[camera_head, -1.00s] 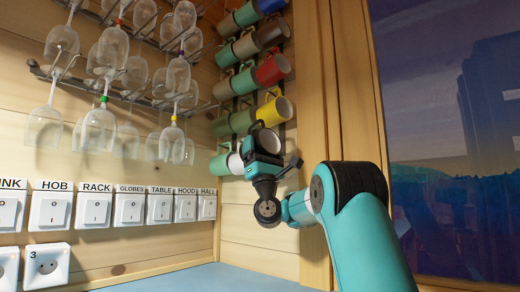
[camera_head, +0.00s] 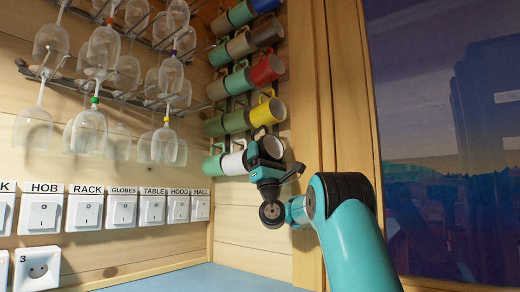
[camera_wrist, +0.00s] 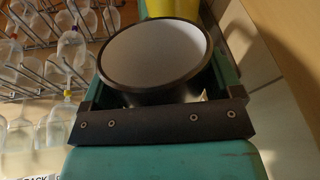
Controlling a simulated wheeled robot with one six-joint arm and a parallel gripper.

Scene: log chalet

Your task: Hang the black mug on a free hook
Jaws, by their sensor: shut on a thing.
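The black mug (camera_head: 274,148) is in my gripper (camera_head: 265,162), at the lower right of the mug rack on the wall. In the wrist view the black mug (camera_wrist: 155,55) shows its pale inside and dark rim, its mouth toward the camera, with my gripper (camera_wrist: 155,110) shut on it. Its handle is hidden, and I cannot tell whether it touches a hook. A white mug (camera_head: 233,164) and a green mug (camera_head: 213,165) hang to its left in the bottom row. A yellow mug (camera_head: 269,112) hangs just above it. The hooks near the black mug are hidden.
Several other mugs hang in rows above, among them a red mug (camera_head: 267,70). Wine glasses (camera_head: 86,130) hang upside down from a wire rack at left. Labelled switches (camera_head: 86,211) line the wall. A wooden post (camera_head: 307,130) and window stand at right.

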